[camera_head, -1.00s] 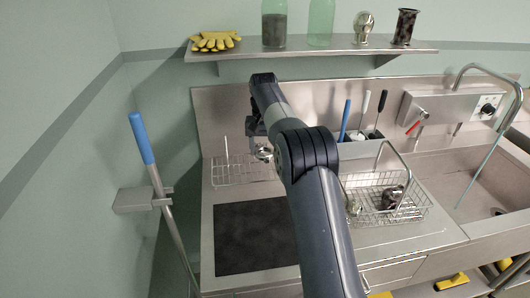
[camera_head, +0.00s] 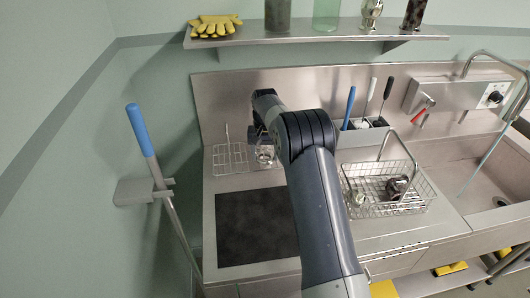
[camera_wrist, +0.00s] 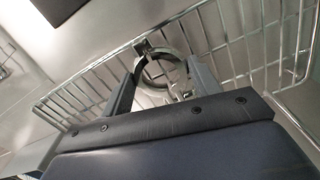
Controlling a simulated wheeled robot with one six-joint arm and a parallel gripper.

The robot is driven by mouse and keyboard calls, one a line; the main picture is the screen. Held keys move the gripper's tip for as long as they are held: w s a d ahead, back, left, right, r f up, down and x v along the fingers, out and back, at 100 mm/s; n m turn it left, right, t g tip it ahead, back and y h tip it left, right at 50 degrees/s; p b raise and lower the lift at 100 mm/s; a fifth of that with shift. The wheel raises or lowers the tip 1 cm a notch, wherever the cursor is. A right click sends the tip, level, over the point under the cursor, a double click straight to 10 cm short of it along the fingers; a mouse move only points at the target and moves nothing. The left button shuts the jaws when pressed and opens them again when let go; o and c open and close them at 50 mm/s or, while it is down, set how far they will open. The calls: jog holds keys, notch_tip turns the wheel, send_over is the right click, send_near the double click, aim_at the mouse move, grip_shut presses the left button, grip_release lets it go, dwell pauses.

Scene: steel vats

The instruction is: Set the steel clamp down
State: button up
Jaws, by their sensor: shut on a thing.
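The steel clamp (camera_wrist: 146,78) is a round metal ring with a small fastening, held between the two fingers of my gripper (camera_wrist: 167,68) in the wrist view. In the head view the clamp (camera_head: 265,157) shows as a small shiny shape under my gripper (camera_head: 262,141), at the right part of a wire rack (camera_head: 232,158). The rack's bars (camera_wrist: 233,52) run close behind and around the clamp in the wrist view. I cannot tell whether the clamp touches the rack or the counter. My arm hides part of the area to its right.
A dark mat (camera_head: 255,230) lies in front of the rack. A wire basket (camera_head: 385,207) with small items stands right of my arm, before a holder with brushes (camera_head: 362,137). A shelf (camera_head: 320,37) hangs above. A blue-handled pole (camera_head: 142,130) stands at left.

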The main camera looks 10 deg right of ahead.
aim_at(265, 157)
jog(key=o, duration=0.6)
jog(key=shift+f, duration=0.15)
jog(key=o, duration=0.5)
notch_tip(265, 157, up, 12)
jog(key=shift+r+b, duration=0.2)
jog(key=shift+b, duration=0.25)
